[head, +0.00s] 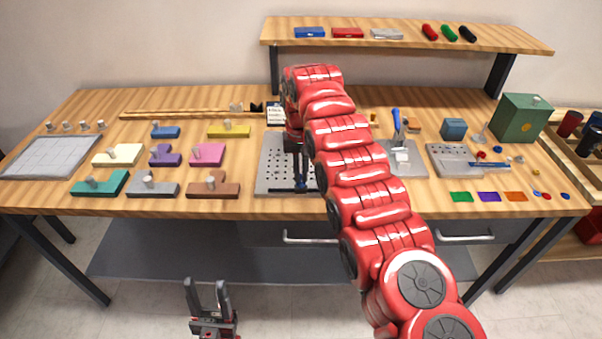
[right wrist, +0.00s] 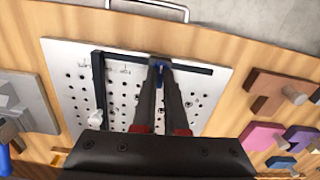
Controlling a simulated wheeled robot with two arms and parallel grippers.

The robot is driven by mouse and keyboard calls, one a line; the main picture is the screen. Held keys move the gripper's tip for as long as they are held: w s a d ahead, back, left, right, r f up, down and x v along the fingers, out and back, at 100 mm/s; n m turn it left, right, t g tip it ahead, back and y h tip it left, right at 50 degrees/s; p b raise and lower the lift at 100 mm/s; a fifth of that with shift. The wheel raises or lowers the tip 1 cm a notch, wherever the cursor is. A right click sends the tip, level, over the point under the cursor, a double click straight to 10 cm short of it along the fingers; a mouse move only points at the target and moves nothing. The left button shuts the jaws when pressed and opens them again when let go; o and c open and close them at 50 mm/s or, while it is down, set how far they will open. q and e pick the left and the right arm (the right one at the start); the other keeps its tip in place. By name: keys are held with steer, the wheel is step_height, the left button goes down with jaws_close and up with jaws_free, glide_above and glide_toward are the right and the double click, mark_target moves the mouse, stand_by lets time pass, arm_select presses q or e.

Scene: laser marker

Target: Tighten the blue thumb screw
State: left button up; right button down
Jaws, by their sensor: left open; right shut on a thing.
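The perforated plate (head: 270,180) lies on the middle of the table; a dark L-shaped bar (right wrist: 188,66) rests on it in the right wrist view. My right gripper (head: 301,188) points down at the plate. In the right wrist view its fingertips (right wrist: 160,66) are closed together on the blue thumb screw (right wrist: 158,65), at the dark bar. Only a little blue shows between the fingers; the rest of the screw is hidden. My left gripper (head: 207,284) is open and empty, low in front of the table.
Coloured blocks with pegs, including a brown one (head: 214,188) and a teal one (head: 100,184), stand left of the plate. A grey plate (head: 408,165) and a green box (head: 520,117) stand to the right. A shelf (head: 400,44) spans the back. My right arm hides part of the table.

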mark_target(301, 177)
steer(key=m, duration=0.3)
steer(key=shift+r+m, duration=0.1)
steer(key=shift+m, duration=0.2)
steer(key=shift+m+p, duration=0.3)
steer(key=shift+m, duration=1.4)
steer(key=c, duration=1)
jaws_free()
steer(key=shift+o, duration=0.2)
step_height(301, 177, up, 17)
steer(key=p, duration=1.6)
steer(key=shift+r, duration=0.15)
